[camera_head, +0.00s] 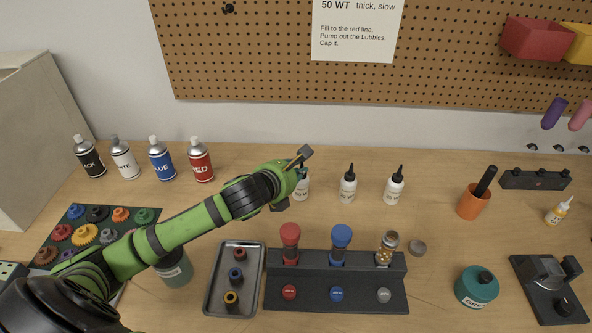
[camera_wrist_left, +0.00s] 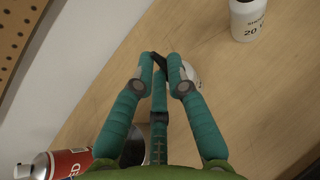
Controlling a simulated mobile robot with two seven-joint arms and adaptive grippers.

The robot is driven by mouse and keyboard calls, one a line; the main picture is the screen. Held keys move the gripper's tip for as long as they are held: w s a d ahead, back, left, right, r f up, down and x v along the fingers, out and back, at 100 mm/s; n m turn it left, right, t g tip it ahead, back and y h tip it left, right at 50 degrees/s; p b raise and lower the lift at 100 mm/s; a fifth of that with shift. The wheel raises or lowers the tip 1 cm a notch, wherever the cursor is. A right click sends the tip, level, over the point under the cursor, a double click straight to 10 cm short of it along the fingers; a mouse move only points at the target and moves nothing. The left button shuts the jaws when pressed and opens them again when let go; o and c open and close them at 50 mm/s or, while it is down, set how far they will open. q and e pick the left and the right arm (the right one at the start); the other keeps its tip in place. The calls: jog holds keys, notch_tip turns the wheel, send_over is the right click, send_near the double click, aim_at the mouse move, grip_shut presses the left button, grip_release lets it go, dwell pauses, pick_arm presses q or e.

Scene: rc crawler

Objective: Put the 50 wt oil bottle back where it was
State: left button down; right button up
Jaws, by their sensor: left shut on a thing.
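My left gripper (camera_head: 298,176) is shut on a white dropper bottle (camera_head: 303,189) at the left end of the bottle row at the back of the table. I take it as the 50 wt oil bottle; its label is mostly hidden and unreadable. Its base appears at or close to table level, and I cannot tell whether it touches. In the left wrist view the fingers (camera_wrist_left: 165,68) close in front of the bottle (camera_wrist_left: 190,74), hiding most of it. My right gripper is not in view.
Two similar white bottles stand to the right: a near one (camera_head: 348,186), whose label reads 20 W in the wrist view (camera_wrist_left: 250,22), and a farther one (camera_head: 395,187). Spray cans, including a red one (camera_head: 201,162), stand left. A black shock stand (camera_head: 336,294) and grey tray (camera_head: 209,285) lie in front.

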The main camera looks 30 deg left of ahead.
pick_arm(q)
jog(key=c, duration=1.2)
grip_release()
jog(key=shift+f, duration=0.1)
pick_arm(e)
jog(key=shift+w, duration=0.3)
pick_arm(q)
jog(key=shift+s, duration=0.1)
jog(key=shift+v, duration=6)
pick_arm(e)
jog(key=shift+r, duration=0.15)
